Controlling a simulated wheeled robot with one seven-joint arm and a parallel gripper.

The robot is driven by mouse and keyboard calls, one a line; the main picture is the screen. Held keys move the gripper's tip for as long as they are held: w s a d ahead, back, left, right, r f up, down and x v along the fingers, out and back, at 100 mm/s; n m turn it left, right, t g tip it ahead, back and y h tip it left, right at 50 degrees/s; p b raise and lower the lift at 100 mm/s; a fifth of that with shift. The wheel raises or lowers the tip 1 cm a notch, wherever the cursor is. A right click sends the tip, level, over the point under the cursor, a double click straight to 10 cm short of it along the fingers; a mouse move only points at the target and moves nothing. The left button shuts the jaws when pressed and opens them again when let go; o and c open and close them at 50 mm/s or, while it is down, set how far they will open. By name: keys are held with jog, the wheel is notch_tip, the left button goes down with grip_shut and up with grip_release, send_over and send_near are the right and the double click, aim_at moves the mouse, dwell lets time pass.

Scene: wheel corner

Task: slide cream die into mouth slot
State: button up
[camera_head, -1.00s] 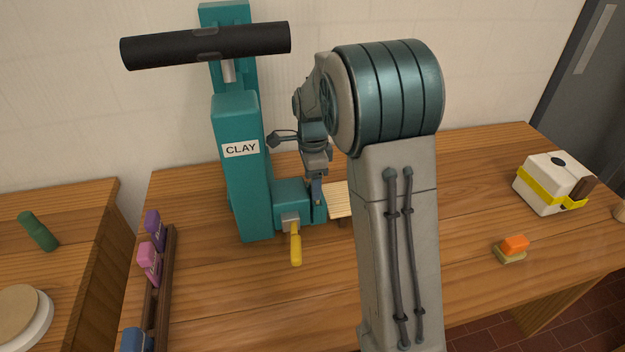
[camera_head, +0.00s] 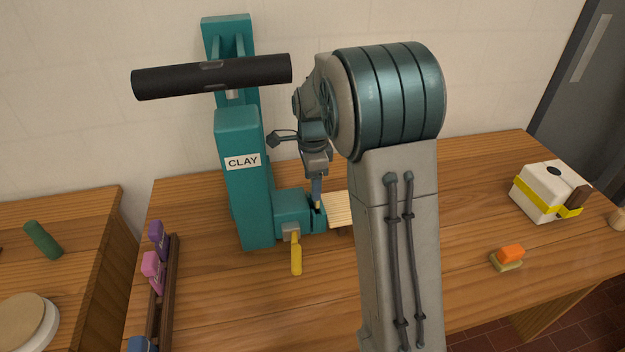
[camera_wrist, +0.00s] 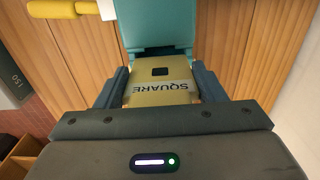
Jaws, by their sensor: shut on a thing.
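The cream die (camera_wrist: 160,85) is a flat plate with a small square hole and a "SQUARE" label, upside down in the wrist view. My gripper (camera_wrist: 163,88) is shut on it, one grey-blue finger on each side. In the wrist view the die's far edge lies against or just above the teal mouth block (camera_wrist: 155,25); I cannot tell whether it is in the slot. In the head view my gripper (camera_head: 317,192) points down at the front end of the teal clay press (camera_head: 240,185). The dark mouth slot (camera_head: 318,218) shows just below the fingers, partly hidden.
A yellow-handled latch (camera_head: 296,255) sticks out from the mouth block. A slatted wooden board (camera_head: 339,208) lies right of the mouth. A rack (camera_head: 165,295) with purple, pink and blue pieces stands left. A white box (camera_head: 548,192) and an orange-topped block (camera_head: 510,255) are at right.

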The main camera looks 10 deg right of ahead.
jog(key=shift+f+b, duration=1.65)
jog(key=shift+f, duration=0.95)
jog(key=shift+r, duration=0.25)
jog(key=shift+r+p, duration=2)
jog(key=shift+r, duration=0.35)
